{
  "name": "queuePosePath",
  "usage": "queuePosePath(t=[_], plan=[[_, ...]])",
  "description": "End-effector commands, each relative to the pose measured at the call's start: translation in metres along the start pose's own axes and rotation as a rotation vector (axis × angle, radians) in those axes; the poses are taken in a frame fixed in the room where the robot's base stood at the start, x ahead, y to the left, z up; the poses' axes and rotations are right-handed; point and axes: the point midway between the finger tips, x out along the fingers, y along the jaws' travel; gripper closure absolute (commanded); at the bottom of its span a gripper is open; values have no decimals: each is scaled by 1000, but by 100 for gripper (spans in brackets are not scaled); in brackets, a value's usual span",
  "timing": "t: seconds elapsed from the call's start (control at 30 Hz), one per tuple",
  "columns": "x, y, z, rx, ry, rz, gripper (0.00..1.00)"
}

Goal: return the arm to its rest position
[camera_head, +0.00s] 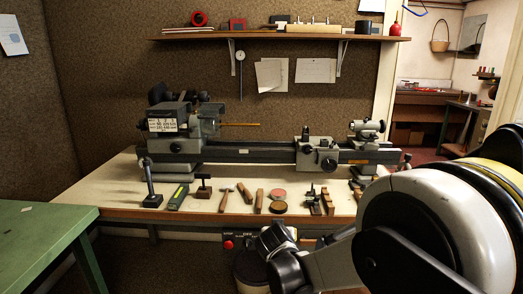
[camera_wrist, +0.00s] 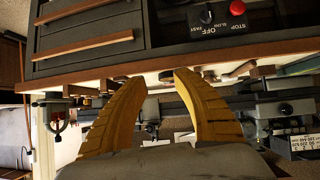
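My gripper (camera_wrist: 158,82) shows in the wrist view as two ridged yellow fingers. They are spread apart with a clear gap, and nothing is held between them. The wrist view appears upside down, with the bench front edge (camera_wrist: 120,70) and the lathe beyond the fingertips. In the head view my arm enters from the right and stretches low in front of the bench (camera_head: 115,190). I cannot make out the fingers there. I cannot tell a contact between the fingers and the bench.
A lathe (camera_head: 270,152) spans the bench, with a hammer (camera_head: 226,196), blocks and small tools along its front. A green table (camera_head: 40,235) stands at left. A control panel with a red button (camera_head: 228,244) sits below the bench edge. A shelf (camera_head: 280,38) hangs above.

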Motion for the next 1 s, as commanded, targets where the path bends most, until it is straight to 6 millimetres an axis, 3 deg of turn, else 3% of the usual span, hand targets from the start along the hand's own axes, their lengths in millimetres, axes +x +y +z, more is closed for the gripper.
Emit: queuePosePath(t=[0.1,0.27,0.47,0.6,0.8,1.0], plan=[[-51,45,-8,-2,-64,11,66],[-119,94,0,-9,-145,7,66],[-202,140,38,-16,-239,-20,66],[-252,160,76,-19,-293,-53,66],[-294,169,123,-23,-339,-98,66],[-306,170,139,-26,-353,-116,66]])
